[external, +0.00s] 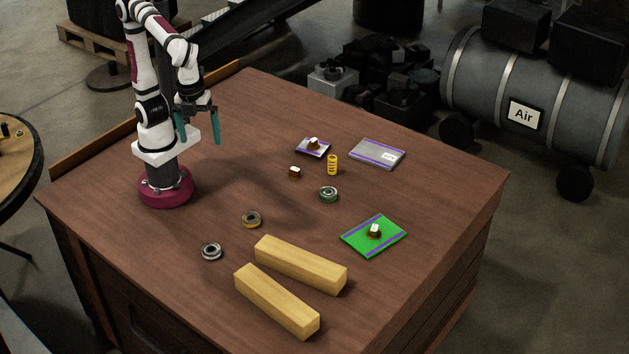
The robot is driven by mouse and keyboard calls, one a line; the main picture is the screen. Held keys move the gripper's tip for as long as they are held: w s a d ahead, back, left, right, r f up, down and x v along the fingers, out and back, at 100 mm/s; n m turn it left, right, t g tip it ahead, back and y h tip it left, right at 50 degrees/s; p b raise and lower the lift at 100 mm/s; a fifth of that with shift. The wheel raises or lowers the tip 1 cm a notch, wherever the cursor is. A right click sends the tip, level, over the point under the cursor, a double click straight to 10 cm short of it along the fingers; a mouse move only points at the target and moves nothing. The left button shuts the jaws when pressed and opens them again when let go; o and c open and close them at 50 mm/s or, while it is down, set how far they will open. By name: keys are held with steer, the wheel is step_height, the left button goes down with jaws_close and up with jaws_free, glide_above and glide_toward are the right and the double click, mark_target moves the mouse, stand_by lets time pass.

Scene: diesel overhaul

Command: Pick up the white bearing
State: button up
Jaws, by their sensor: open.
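The white bearing (212,251) is a small pale ring with a dark centre. It lies flat on the table near its front left part, left of the wooden blocks. My gripper (199,142) is open and empty, with its two teal fingers spread and pointing down. It hangs high above the table near my base, well behind the white bearing and apart from it. A yellow bearing (251,219) and a green bearing (328,194) lie farther right on the table.
Two long wooden blocks (300,264) (276,301) lie at the front. A green plate (358,241), a grey plate (376,153), a smaller plate (303,151), a yellow spring (332,165) and a small brown-white part (295,172) are farther right. The table around the white bearing is mostly clear.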

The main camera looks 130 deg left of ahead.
steer(key=s+a+f+n, duration=0.2)
steer(key=s, duration=0.1)
steer(key=s+a+f+n, duration=0.2)
steer(key=s, duration=0.2)
steer(key=s+a+f+n+y, duration=0.1)
steer(key=s+a+f+n, duration=0.1)
steer(key=s+f+n, duration=0.1)
steer(key=shift+s+a, duration=0.1)
steer(key=shift+s, duration=0.05)
steer(key=n+t+h, duration=0.6)
steer(key=n+h, duration=0.8)
steer(key=n, duration=1.5)
glide_toward(213, 246)
steer(key=shift+t+y, duration=0.3)
steer(key=shift+t, duration=0.1)
steer(key=x, duration=0.9)
steer(key=shift+s, duration=0.3)
jaws_close()
